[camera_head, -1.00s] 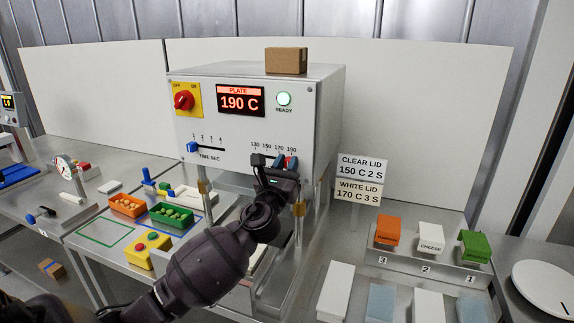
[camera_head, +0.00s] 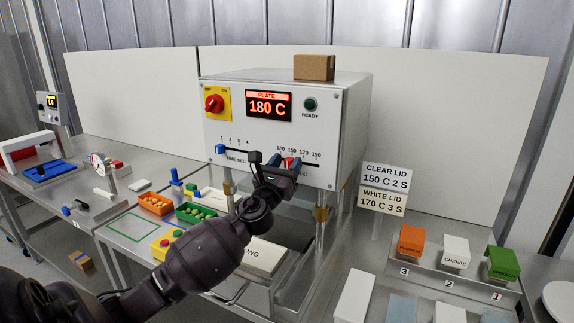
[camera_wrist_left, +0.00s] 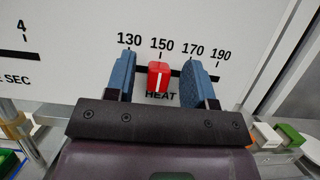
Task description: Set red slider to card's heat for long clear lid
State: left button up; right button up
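The red heat slider (camera_head: 288,161) sits on its slot in the machine's front panel. In the left wrist view the red slider (camera_wrist_left: 159,77) stands just under the 150 mark. My left gripper (camera_head: 284,164) is at the panel with its blue fingers apart, one on each side of the slider. In the left wrist view the gripper (camera_wrist_left: 160,82) shows a gap on both sides of the slider, wider on the right. The card (camera_head: 385,176) reads CLEAR LID 150 C 2 S. The plate display (camera_head: 268,105) reads 180 C. My right gripper is not in view.
The blue time slider (camera_head: 221,149) is at the left end of its slot. The ready lamp (camera_head: 310,104) is dark. A WHITE LID card (camera_head: 382,200) hangs below the clear one. A white block marked LONG (camera_head: 262,256) lies below the machine. A box (camera_head: 314,67) stands on top.

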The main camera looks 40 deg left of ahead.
pick_arm(q)
jog(key=shift+s+d+f, duration=0.15)
jog(key=shift+s+f, duration=0.15)
jog(key=shift+s, duration=0.2)
jog(key=b+v, duration=0.1)
jog(key=v, duration=0.8)
jog(key=shift+s+b, duration=0.3)
jog(key=shift+b, duration=0.1)
jog(key=shift+d, duration=0.15)
